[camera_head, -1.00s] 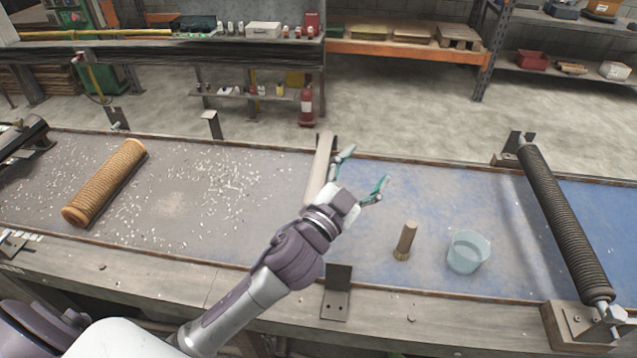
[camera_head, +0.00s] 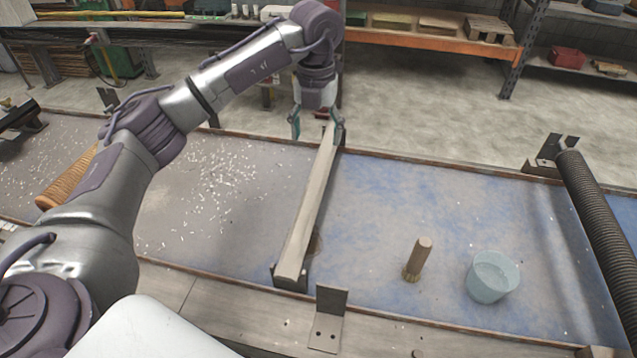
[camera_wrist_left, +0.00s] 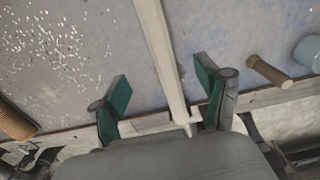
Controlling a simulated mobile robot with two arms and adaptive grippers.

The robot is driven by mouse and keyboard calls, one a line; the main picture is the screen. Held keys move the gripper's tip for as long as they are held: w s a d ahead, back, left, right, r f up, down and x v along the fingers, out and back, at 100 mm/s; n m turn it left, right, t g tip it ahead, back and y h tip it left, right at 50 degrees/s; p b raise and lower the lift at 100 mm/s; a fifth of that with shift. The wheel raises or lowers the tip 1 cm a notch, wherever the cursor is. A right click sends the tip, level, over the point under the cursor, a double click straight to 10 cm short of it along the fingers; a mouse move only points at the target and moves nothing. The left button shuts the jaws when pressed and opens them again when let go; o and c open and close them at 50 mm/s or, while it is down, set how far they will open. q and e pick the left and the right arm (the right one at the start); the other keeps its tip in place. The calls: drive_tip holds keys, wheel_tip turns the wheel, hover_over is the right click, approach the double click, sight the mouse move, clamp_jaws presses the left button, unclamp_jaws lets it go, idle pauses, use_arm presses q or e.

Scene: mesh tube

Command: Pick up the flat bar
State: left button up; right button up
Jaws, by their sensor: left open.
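The flat bar (camera_head: 312,205) is long, pale and beige. It lies across the bench, from the near edge to the far edge, between the grey and blue areas. My left gripper (camera_head: 317,125) points down at the bar's far end and is open. In the left wrist view the bar (camera_wrist_left: 160,45) runs between the two green-padded fingers of my left gripper (camera_wrist_left: 162,103), nearer to the right-hand finger. I cannot tell whether that finger touches it. My right gripper is not in view.
A wooden-handled brush (camera_head: 420,255) stands right of the bar, beside a pale blue cup (camera_head: 491,277). A dark ribbed roller (camera_head: 598,215) is at the right. A brown ribbed roll (camera_head: 62,185) is partly hidden behind my left arm. White bits litter the grey area.

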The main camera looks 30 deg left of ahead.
use_arm(q)
drive_tip(key=p, duration=0.2)
hover_over(316, 182)
wheel_tip(316, 182, down, 8)
drive_tip(key=shift+s+d+r, duration=0.1)
drive_tip(key=shift+s, duration=0.05)
wheel_tip(316, 182, down, 5)
drive_tip(key=p, duration=0.3)
drive_tip(key=shift+r, duration=0.1)
drive_tip(key=shift+f, duration=0.35)
clamp_jaws()
drive_tip(key=shift+r, duration=0.15)
